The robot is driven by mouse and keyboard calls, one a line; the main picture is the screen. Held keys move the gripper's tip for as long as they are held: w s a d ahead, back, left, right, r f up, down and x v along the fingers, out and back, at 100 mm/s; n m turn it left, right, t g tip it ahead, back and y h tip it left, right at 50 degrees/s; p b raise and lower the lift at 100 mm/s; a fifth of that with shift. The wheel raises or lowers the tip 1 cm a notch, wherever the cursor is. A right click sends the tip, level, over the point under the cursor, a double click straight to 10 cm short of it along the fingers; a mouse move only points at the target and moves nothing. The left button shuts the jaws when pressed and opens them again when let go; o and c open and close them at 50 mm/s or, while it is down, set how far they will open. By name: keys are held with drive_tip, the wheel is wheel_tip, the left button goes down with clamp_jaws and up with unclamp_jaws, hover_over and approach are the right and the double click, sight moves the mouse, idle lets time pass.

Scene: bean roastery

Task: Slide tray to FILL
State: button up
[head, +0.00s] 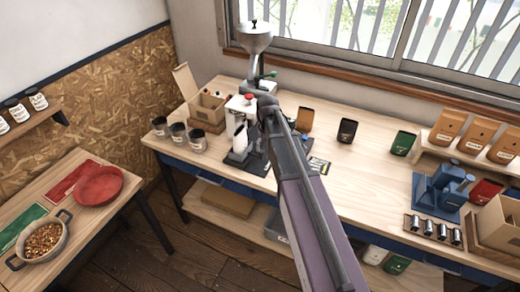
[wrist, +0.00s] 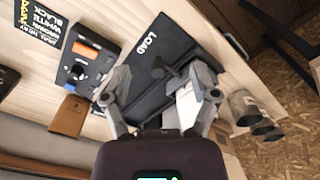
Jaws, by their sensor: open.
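A dark flat plate marked LOAD (wrist: 152,38) lies on the bench in the wrist view, just beyond my fingers. It also shows in the head view as a dark base (head: 238,161) under the filling machine. A grey T-shaped piece (wrist: 180,75), perhaps the tray's handle, stands between my fingers. A white pouch-like thing (wrist: 187,108) is beside it, near my right finger; it also shows in the head view (head: 240,138). My gripper (wrist: 162,82) is open, with its fingers apart on both sides of the grey piece. I cannot tell if they touch it. No FILL mark is readable.
The machine's hopper (head: 254,38) rises behind my gripper. A control panel with an orange part (wrist: 86,65) is beside the plate. The bench's middle right (head: 360,185) is clear.

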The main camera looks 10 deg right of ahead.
drive_tip(key=w+r+p, duration=0.1)
drive_tip(key=w, duration=0.9)
drive_tip(key=shift+r+n, duration=0.3)
drive_tip(key=shift+w+f, duration=0.1)
drive_tip(key=shift+f, duration=0.05)
wheel_tip(320, 180, down, 14)
drive_tip(key=b, duration=1.3)
drive_tip(key=shift+r+b, duration=0.25)
drive_tip(key=shift+b, duration=0.1)
clamp_jaws()
